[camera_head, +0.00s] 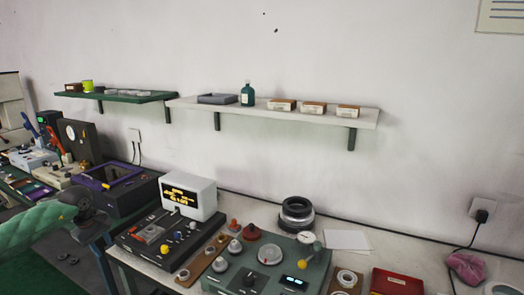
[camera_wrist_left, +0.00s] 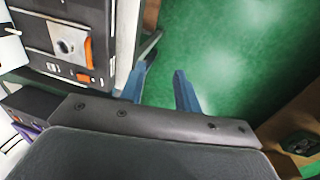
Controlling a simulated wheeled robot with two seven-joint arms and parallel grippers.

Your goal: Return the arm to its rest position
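My left arm, with a green sleeve, reaches in from the left in the head view. Its grey wrist and gripper (camera_head: 92,217) are beside the left end of the workbench, and the fingertips are hard to make out there. In the left wrist view, two blue fingers (camera_wrist_left: 160,88) stand apart with nothing between them, above a green surface. My right gripper is in neither view. A stack of dark bearing rings (camera_head: 297,214) stands at the back of the bench. A pale ring (camera_head: 345,279) lies near its front.
The bench holds a black control panel (camera_head: 165,238), a white display box (camera_head: 188,196) and a green panel with knobs (camera_head: 265,268). A purple-edged bin (camera_head: 113,188) is close beyond my left gripper. Two wall shelves (camera_head: 290,116) hang above. A white panel (camera_wrist_left: 68,38) is near the left fingers.

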